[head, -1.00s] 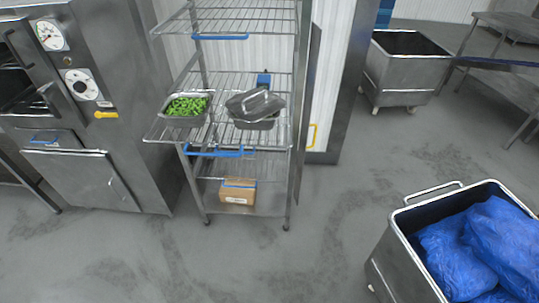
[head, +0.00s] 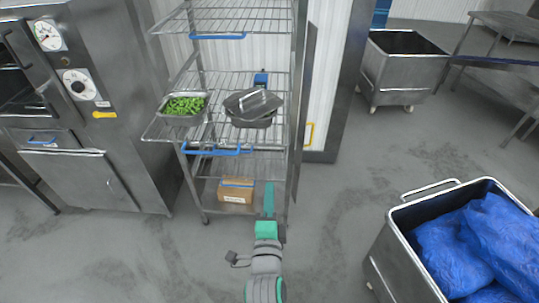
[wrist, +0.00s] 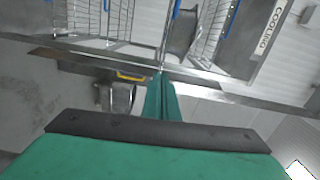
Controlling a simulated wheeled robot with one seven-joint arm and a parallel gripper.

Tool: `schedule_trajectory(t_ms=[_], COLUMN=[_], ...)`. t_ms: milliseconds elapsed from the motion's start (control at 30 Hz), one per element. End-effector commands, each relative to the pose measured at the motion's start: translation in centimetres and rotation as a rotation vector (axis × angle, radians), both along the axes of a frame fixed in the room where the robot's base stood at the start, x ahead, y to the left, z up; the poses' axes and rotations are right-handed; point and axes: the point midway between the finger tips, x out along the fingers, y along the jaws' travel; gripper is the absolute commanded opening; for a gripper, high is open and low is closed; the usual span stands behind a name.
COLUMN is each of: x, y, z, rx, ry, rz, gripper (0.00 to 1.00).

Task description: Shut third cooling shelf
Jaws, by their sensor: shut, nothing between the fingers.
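The cooling rack is a steel wire-shelf stand left of centre in the head view, with its post (head: 292,110) on the right. Its upper shelf (head: 225,22) and middle shelf (head: 155,132) have front edges reaching out to the left; a blue handle (head: 215,151) shows just under the middle shelf's front edge. I cannot tell which shelf is the third or how far each is pulled out. My gripper (head: 269,186) is shut and empty, in front of the rack's lower right. In the wrist view its teal fingers (wrist: 162,100) are together, pointing toward the rack's rails.
A cardboard box (head: 236,191) sits low in the rack. An oven (head: 85,110) stands left; a bin with blue bags (head: 400,222) is at right. The floor between is clear.

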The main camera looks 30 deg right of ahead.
Motion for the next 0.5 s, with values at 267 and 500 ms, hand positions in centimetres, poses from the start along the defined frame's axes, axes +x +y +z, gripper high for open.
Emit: schedule_trajectory(t_ms=[267,500], x=[1.1,4.1], y=[-1.5,-3.2], z=[1.1,1.1], rx=[0.048,0.046], ry=[-0.042,-0.041], rz=[-0.024,-0.019], gripper=[0.0,0.0])
